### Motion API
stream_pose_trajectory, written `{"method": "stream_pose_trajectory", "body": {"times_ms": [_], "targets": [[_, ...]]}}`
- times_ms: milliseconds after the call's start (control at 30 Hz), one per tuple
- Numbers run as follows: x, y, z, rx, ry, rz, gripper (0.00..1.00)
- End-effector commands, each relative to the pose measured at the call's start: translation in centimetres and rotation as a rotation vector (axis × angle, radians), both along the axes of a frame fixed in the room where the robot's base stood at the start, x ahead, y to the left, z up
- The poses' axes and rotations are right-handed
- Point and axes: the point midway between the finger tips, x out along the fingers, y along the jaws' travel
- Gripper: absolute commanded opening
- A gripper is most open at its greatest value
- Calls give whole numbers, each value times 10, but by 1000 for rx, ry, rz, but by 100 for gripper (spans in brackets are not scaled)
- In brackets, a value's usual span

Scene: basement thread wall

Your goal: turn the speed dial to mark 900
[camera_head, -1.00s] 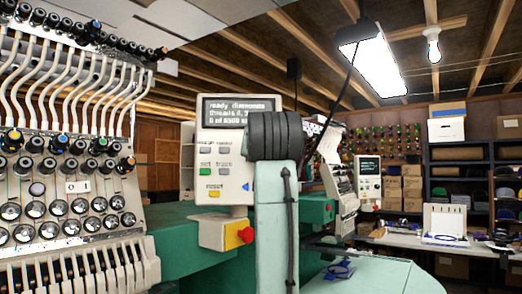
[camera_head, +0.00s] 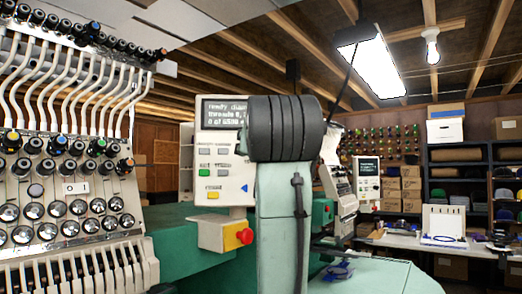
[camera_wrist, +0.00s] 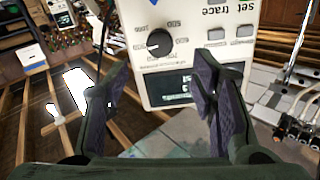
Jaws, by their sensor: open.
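The speed dial (camera_wrist: 158,43) is a dark round knob on the pale control panel (camera_wrist: 187,92), seen upside down in the wrist view. Small printed numbers ring it, but most are too blurred to read. A pale pointer line shows on the knob; I cannot tell which mark it meets. My gripper (camera_wrist: 160,67) is open and empty, its fingers on either side of the dial's line of sight, apparently short of the knob. In the head view my arm hides the dial and the gripper, while the control panel (camera_head: 212,165) shows partly to its left.
A red knob (camera_head: 244,236) on a yellow-and-white box sits below the panel. Panel buttons, including a yellow one (camera_head: 212,195), lie near the dial. Thread-tension knobs and tubes (camera_head: 70,150) fill the left. A table (camera_head: 425,243) stands at right.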

Motion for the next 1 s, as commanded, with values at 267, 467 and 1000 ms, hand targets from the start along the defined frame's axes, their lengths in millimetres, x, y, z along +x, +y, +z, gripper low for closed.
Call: {"method": "stream_pose_trajectory", "body": {"times_ms": [267, 467, 1000], "targets": [[-33, -3, 0, 1, -1, 0, 52], [-36, -3, 0, 1, 1, 0, 52], [-36, -3, 0, 0, 0, 0, 52]]}}
